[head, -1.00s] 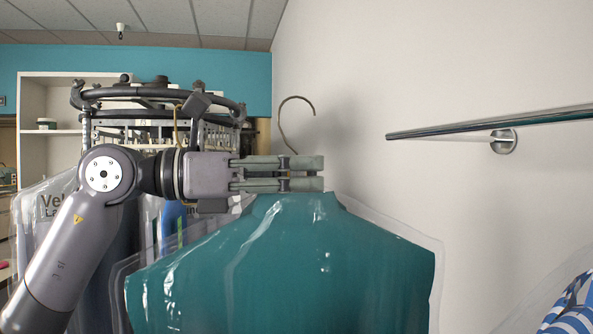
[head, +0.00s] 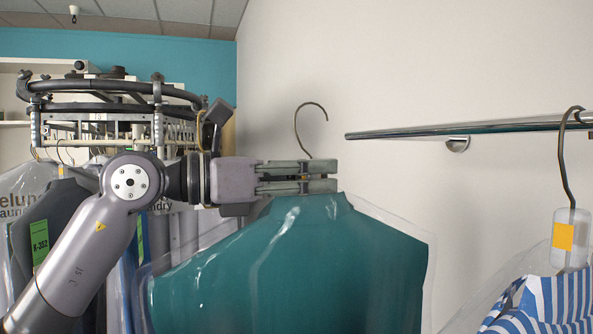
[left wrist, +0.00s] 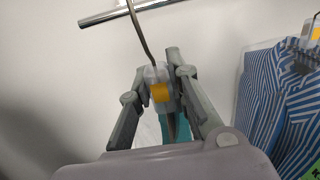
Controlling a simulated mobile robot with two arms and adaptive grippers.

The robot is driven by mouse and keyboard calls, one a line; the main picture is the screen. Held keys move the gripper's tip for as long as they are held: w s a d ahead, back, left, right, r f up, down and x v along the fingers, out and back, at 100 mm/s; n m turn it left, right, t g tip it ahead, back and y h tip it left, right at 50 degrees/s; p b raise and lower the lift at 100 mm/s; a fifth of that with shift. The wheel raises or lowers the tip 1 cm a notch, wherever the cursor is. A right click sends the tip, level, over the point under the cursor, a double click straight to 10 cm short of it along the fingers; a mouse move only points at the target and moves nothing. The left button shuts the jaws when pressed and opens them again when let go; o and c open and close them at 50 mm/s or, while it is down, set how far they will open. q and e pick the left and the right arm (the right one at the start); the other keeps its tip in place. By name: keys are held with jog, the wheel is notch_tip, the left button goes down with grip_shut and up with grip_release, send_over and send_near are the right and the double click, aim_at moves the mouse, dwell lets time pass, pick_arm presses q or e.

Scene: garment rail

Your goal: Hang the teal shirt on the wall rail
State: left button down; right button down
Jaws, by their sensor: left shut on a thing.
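The teal shirt (head: 300,270) hangs upright in a clear plastic cover below my left gripper (head: 318,178) in the head view. The gripper is shut on the neck of its hanger, and the bare hook (head: 297,125) rises above the fingers. The wall rail (head: 400,132) runs from mid-picture to the right edge, and the hook is apart from it, to the left of its free end. In the left wrist view the fingers (left wrist: 158,92) hold the hanger neck at a yellow tag, and the rail (left wrist: 100,14) shows behind the hook. My right gripper is not in view.
A blue-and-white striped shirt (head: 550,305) hangs from the rail at the right. A bracket (head: 457,144) joins the rail to the white wall. A round conveyor rack (head: 110,95) with several bagged garments stands at the left. The rail between its free end and the striped shirt's hook is clear.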

pick_arm(q)
jog(key=shift+p+x, duration=1.15)
jog(key=shift+x, duration=2.05)
jog(key=shift+d, duration=0.2)
jog(key=shift+d, duration=0.1)
jog(key=shift+p+x, duration=0.65)
jog(key=shift+x, duration=1.75)
jog(key=shift+f+b, duration=1.15)
jog(key=shift+f, duration=0.1)
jog(key=shift+w, duration=0.1)
jog(key=c, duration=1.5)
grip_release()
jog(key=shift+c, duration=0.2)
jog(key=shift+o, duration=0.5)
jog(key=shift+f, duration=0.1)
